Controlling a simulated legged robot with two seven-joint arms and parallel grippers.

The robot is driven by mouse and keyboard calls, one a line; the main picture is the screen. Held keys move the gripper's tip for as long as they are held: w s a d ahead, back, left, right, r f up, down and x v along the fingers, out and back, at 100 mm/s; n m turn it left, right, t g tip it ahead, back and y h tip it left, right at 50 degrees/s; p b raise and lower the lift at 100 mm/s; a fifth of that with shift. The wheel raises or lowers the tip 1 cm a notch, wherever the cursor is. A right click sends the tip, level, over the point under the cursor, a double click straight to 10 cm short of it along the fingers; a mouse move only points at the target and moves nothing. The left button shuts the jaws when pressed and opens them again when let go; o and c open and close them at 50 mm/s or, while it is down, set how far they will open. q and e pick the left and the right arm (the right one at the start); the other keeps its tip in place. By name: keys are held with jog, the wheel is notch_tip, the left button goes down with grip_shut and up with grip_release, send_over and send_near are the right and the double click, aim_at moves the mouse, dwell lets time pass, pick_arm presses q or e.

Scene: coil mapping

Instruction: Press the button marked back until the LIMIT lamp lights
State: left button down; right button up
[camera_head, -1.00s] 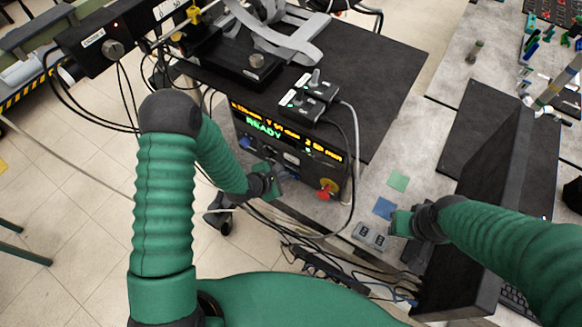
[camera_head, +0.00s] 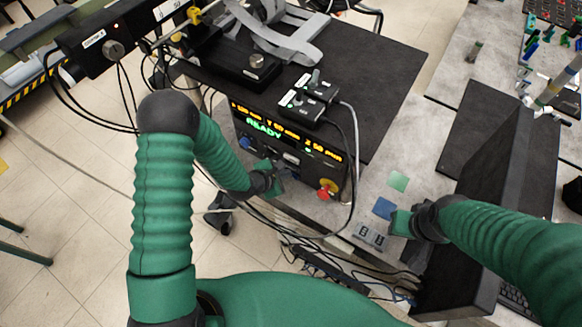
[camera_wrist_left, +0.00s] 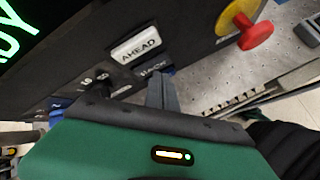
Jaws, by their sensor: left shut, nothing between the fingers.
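The dark control box (camera_head: 290,150) shows a green READY line under orange readouts in the head view. My left gripper (camera_head: 277,180) is at its front, and the fingers (camera_wrist_left: 163,92) are shut and empty in the left wrist view. Their tips are at the dark blue button marked BACK (camera_wrist_left: 156,68), partly hidden behind them. I cannot tell whether they touch or press it. The white button marked AHEAD (camera_wrist_left: 135,45) is beside it. I cannot make out a lit LIMIT lamp. My right gripper (camera_head: 398,222) is over the bench by the blue square; its jaws are unclear.
A red and yellow stop knob (camera_head: 326,189) sticks out near my left gripper, and it also shows in the left wrist view (camera_wrist_left: 250,28). Cables hang around the box. Blue (camera_head: 383,208) and green (camera_head: 398,181) squares lie on the bench. A black monitor (camera_head: 480,190) stands at right.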

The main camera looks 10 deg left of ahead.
pick_arm(q)
jog(key=shift+w+d, duration=0.15)
jog(key=shift+w, duration=0.2)
dwell(0.5)
jog(key=shift+s+a, duration=0.3)
jog(key=shift+s, duration=0.5)
jog(key=s, duration=0.1)
jog(key=s+a+p, duration=0.1)
jog(key=s, duration=0.2)
jog(key=shift+s+a, duration=0.35)
dwell(0.4)
